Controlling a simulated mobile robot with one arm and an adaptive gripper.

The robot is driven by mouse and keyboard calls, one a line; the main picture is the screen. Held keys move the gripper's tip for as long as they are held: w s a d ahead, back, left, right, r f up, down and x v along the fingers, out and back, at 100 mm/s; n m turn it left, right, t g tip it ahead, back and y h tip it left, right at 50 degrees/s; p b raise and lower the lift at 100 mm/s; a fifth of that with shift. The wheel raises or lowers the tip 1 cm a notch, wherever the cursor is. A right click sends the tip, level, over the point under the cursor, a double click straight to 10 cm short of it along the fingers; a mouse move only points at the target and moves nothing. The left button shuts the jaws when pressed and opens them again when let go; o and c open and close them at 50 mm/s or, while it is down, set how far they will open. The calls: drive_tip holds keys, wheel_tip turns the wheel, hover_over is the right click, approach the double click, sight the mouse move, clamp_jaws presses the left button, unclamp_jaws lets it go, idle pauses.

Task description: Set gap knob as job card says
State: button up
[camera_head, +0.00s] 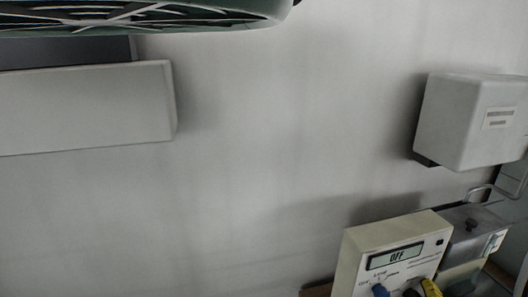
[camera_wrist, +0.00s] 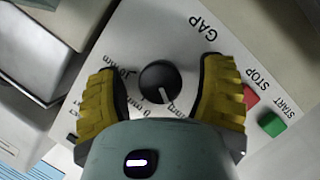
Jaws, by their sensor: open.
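The gap knob (camera_wrist: 158,82) is round and black with a white pointer line. It sits on a light panel (camera_wrist: 185,35) marked GAP in the wrist view. The picture is turned, and the pointer is toward the lower right, near the end of the scale marked 0. Another scale mark reads about 10 mm. My gripper (camera_wrist: 159,78) is open, with one yellow finger on each side of the knob and a visible gap on both sides. No job card can be made out in either view.
A red STOP button (camera_wrist: 250,97) and a green START button (camera_wrist: 271,124) lie just beyond the right finger. In the head view, a cream instrument (camera_head: 352,262) reads OFF. A white box (camera_head: 462,125) is on the wall above it. A pale panel (camera_head: 85,108) is at left.

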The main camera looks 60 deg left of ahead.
drive_tip(key=m+g+p, duration=0.1)
drive_tip(key=m+p, duration=0.1)
drive_tip(key=p, duration=0.1)
drive_tip(key=shift+r, duration=0.2)
drive_tip(key=shift+m+g+p, duration=0.65)
drive_tip(key=shift+m+g, duration=0.05)
drive_tip(key=shift+m, duration=0.2)
drive_tip(key=m+g, duration=0.2)
drive_tip(key=shift+f+m+y, duration=0.2)
drive_tip(key=shift+m+y, duration=0.2)
